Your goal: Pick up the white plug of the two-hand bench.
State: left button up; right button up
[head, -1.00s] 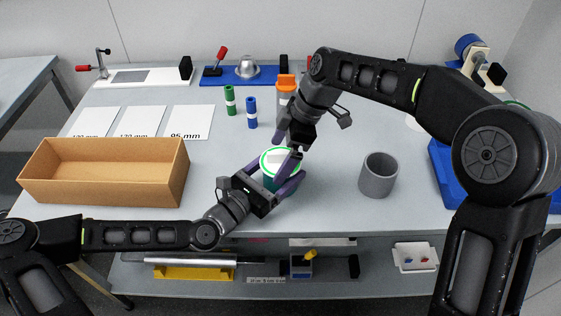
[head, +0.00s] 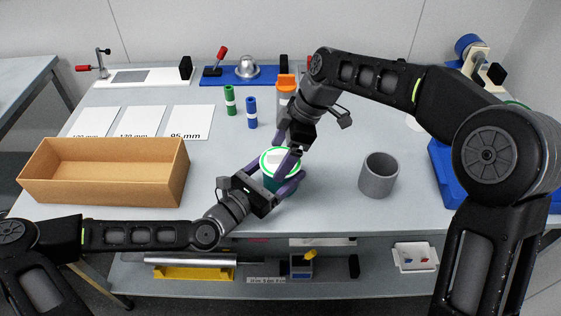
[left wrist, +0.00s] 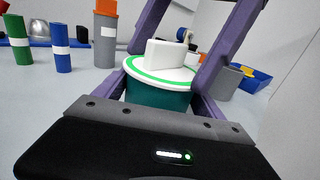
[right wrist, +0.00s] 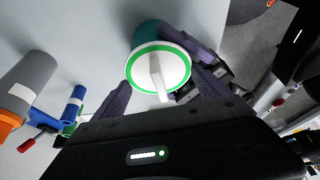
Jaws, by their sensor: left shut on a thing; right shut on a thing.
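The white plug (head: 270,158), a white disc with a bar handle and a green ring around it, sits at the top of a teal cylinder (head: 267,184). The plug also shows in the left wrist view (left wrist: 163,54) and the right wrist view (right wrist: 145,72). My left gripper (head: 275,179) is shut on the teal cylinder, one finger on each side. No gap shows between plug and cylinder.
An open cardboard box (head: 105,190) stands at left, with labelled white cards (head: 190,121) behind it. A grey cup (head: 379,176) stands at right. Green (head: 230,100) and blue (head: 251,112) cylinders and an orange-topped grey one (head: 286,90) stand behind. A blue bin (head: 440,175) is far right.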

aim_at(268, 179)
pick_arm(q)
jog(key=shift+f, duration=0.25)
pick_arm(e)
notch_tip(268, 179, up, 10)
dwell(0.5)
dwell(0.3)
pick_arm(q)
jog(key=o, duration=1.5)
jog(key=shift+r, duration=0.15)
jog(key=shift+v, duration=3.8)
